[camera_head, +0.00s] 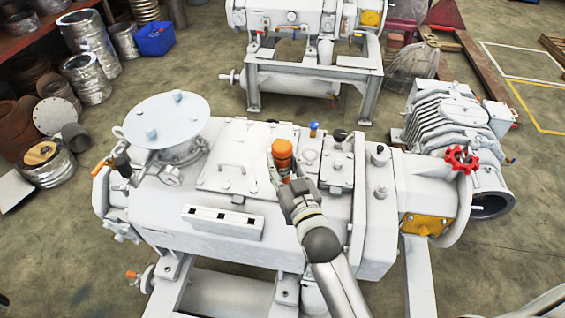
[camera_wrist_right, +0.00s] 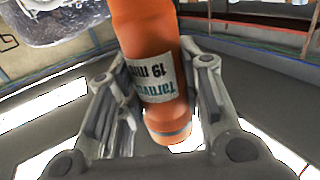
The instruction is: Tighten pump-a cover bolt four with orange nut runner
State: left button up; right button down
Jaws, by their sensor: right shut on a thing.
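The near grey pump (camera_head: 160,215) fills the middle of the head view. Its flat top cover (camera_head: 225,150) carries a handle and several small bolts; I cannot tell which one is bolt four. My right gripper (camera_head: 287,178) reaches in from the front and is shut on the orange nut runner (camera_head: 282,150), which stands roughly upright at the right edge of the cover. The nut runner (camera_wrist_right: 150,60) also shows between both fingers in the right wrist view, with a label reading 19 mm. Its lower end is hidden, so contact with a bolt cannot be told. My left gripper is not in view.
A round flange plate (camera_head: 165,120) rises at the pump's left. A blue knob (camera_head: 314,127) and small fittings stand close behind the nut runner. A red handwheel (camera_head: 461,159) and finned motor (camera_head: 447,115) are at right. A second pump (camera_head: 300,20) stands behind.

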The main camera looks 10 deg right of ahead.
jog(key=shift+f, duration=0.45)
dwell(0.8)
jog(key=shift+r, duration=0.1)
jog(key=c, duration=1.5)
grip_release()
grip_shut()
